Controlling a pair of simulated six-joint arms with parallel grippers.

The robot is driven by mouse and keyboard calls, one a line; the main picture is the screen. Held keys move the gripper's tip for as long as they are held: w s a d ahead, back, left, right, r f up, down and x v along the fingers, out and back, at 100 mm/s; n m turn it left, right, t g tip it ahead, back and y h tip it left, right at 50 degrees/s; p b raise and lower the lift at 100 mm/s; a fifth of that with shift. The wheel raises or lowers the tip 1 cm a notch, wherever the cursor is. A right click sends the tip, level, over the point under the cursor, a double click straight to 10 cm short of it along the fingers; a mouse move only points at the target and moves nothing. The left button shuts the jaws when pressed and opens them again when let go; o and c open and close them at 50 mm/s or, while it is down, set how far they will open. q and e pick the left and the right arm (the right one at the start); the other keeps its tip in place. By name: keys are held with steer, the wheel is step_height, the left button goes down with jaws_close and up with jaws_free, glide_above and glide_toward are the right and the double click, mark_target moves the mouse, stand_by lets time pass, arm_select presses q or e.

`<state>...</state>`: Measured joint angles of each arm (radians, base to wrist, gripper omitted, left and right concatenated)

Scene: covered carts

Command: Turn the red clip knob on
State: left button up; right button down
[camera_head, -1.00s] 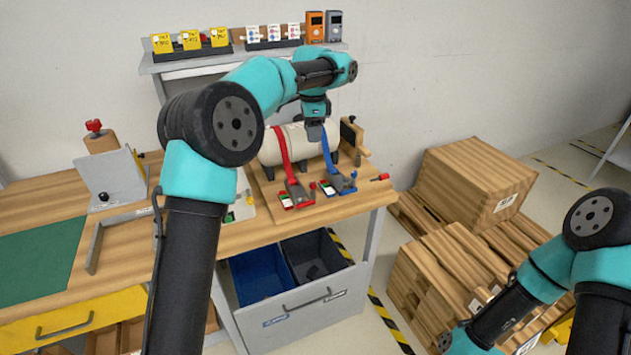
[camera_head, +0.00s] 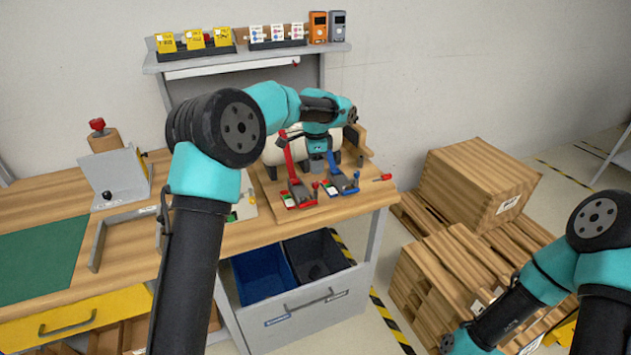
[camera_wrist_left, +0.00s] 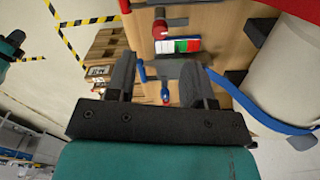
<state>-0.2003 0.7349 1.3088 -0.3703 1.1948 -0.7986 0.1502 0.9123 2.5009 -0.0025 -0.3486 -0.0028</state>
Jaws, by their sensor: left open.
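The red clip (camera_head: 300,193) stands on the wooden board on the bench, at the front end of a red strap. Its small red knob (camera_head: 315,186) is at its right side. The red knob also shows at the top of the left wrist view (camera_wrist_left: 159,24). My left gripper (camera_head: 318,170) points down above the blue clip (camera_head: 342,184), to the right of and behind the red clip. In the left wrist view its two fingers (camera_wrist_left: 160,70) are apart and empty, with the blue clip seen between and beyond them.
The blue knob (camera_wrist_left: 141,70) stands close to one finger. A red-handled tool (camera_head: 383,177) lies at the board's right. A white tank (camera_head: 275,150) lies behind the clips. Bins (camera_head: 262,275) sit below the bench edge. Wooden crates (camera_head: 475,185) stand at right.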

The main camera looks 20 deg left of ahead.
mark_target(315, 183)
arm_select(q)
step_height(315, 183, down, 7)
steer(key=shift+f, duration=0.1)
steer(key=shift+c, duration=0.2)
jaws_close()
stand_by(0.5)
